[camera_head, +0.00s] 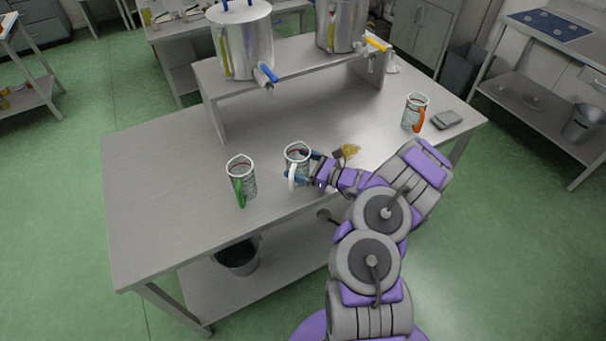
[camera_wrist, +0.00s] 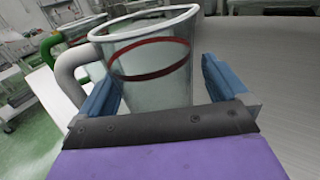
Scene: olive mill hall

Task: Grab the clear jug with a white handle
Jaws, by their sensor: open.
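The clear jug with a white handle (camera_head: 297,157) stands upright on the steel table, near its middle. In the wrist view the jug (camera_wrist: 150,75) shows a white rim and a red band, with its white handle (camera_wrist: 72,68) on the left. My gripper (camera_head: 304,169) is at the jug from the right in the head view. In the wrist view its blue fingers (camera_wrist: 160,92) are open, one on each side of the jug's body, the left one close to the handle. I cannot tell whether either finger touches the jug.
A green-handled jug (camera_head: 241,181) stands to the left, an orange-handled jug (camera_head: 414,112) to the right. A yellow cloth-like item (camera_head: 348,151) lies behind my gripper, and a grey flat object (camera_head: 446,120) lies at right. Steel tanks (camera_head: 244,42) with taps stand on the raised shelf (camera_head: 300,70). The table's left part is clear.

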